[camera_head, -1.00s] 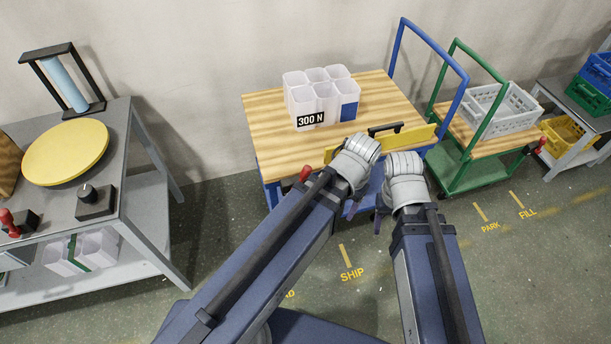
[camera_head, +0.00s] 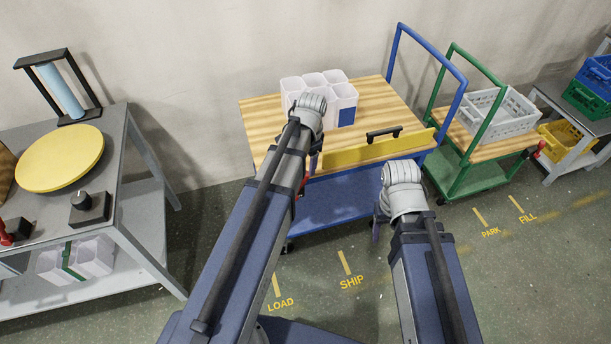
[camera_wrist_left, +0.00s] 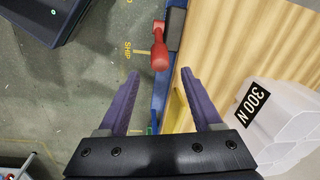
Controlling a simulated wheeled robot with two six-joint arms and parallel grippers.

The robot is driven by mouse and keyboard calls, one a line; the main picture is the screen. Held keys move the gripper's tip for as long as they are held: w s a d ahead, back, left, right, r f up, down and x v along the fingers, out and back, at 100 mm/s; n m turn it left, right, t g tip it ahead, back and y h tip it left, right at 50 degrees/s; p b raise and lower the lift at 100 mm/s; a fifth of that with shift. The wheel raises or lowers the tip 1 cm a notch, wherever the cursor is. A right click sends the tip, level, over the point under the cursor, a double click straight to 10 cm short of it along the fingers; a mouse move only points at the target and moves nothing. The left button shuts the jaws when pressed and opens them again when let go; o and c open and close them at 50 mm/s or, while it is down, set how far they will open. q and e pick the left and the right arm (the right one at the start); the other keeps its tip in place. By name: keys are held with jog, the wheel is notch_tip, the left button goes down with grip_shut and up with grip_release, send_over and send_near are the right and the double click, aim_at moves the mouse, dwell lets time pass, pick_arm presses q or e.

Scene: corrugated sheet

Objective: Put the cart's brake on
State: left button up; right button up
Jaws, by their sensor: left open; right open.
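The blue cart (camera_head: 258,128) has a wooden top, a blue push frame and a yellow front panel (camera_head: 360,151). Its red brake lever shows in the left wrist view (camera_wrist_left: 159,48), at the cart's edge by a dark bracket. In the head view my left arm hides most of this lever. My left gripper (camera_head: 312,168) is at the cart's front left corner. Its purple fingers are open (camera_wrist_left: 160,73), with the lever's red end just ahead of the gap, not gripped. My right gripper (camera_head: 379,222) hangs open and empty in front of the cart.
Clear bins (camera_head: 347,96) marked 300 N stand on the cart. A green cart (camera_head: 475,178) with a grey crate stands to the right; a grey bench (camera_head: 125,190) is at left. Floor marks LOAD (camera_head: 281,304) and SHIP (camera_head: 351,283) lie in front.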

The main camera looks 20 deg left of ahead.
pick_arm(q)
jog(key=f+b, duration=0.6)
jog(key=shift+w+a+f, duration=0.25)
jog(key=shift+f, duration=0.1)
jog(key=shift+c, duration=0.3)
grip_shut()
dwell(0.9)
